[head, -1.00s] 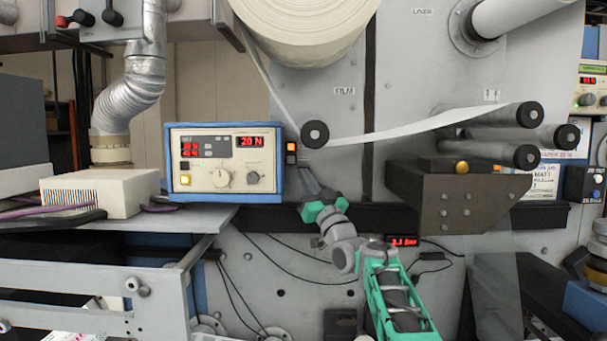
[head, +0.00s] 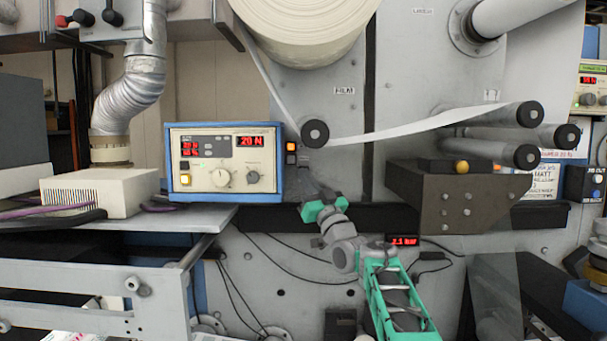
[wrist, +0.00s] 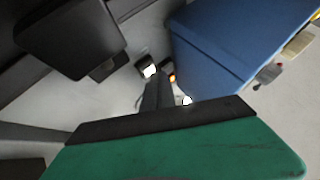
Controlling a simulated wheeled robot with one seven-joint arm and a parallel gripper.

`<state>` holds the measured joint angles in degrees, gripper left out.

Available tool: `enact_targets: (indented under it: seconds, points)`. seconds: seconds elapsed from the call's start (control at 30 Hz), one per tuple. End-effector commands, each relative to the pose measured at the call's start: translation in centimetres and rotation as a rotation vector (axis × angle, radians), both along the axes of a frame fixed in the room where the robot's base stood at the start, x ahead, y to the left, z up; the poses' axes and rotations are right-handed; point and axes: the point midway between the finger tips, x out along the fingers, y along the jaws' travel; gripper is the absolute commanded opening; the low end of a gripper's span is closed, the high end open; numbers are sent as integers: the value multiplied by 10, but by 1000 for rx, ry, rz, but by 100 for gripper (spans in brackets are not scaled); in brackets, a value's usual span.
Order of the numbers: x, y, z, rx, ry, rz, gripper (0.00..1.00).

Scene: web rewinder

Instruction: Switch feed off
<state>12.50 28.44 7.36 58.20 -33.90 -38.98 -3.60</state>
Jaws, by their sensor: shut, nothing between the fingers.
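A small dark switch unit (head: 291,153) with an orange-lit upper part is on the grey machine panel, just right of the blue-framed control box. I cannot read a label on it. The orange light (wrist: 172,78) also shows in the wrist view, just beyond my fingers. My gripper (head: 302,170) is shut and empty, its fingertips just below and right of the switch unit. I cannot tell whether they touch it. In the wrist view, the narrow dark fingers (wrist: 156,92) point toward the lit spot and hide part of the panel.
The control box (head: 224,163) has red displays, knobs and a lit yellow button; its blue side (wrist: 215,50) is close to my fingers. A roller end (head: 315,134) sits close above right. A brown bracket (head: 460,195) juts out further right.

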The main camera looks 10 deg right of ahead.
Motion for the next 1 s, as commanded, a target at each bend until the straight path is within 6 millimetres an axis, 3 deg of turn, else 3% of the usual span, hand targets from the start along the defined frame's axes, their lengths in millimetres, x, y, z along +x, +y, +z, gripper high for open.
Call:
enact_targets:
  seconds: [1.0]
  points:
    - [7,-1,-2,0,0,0,0]
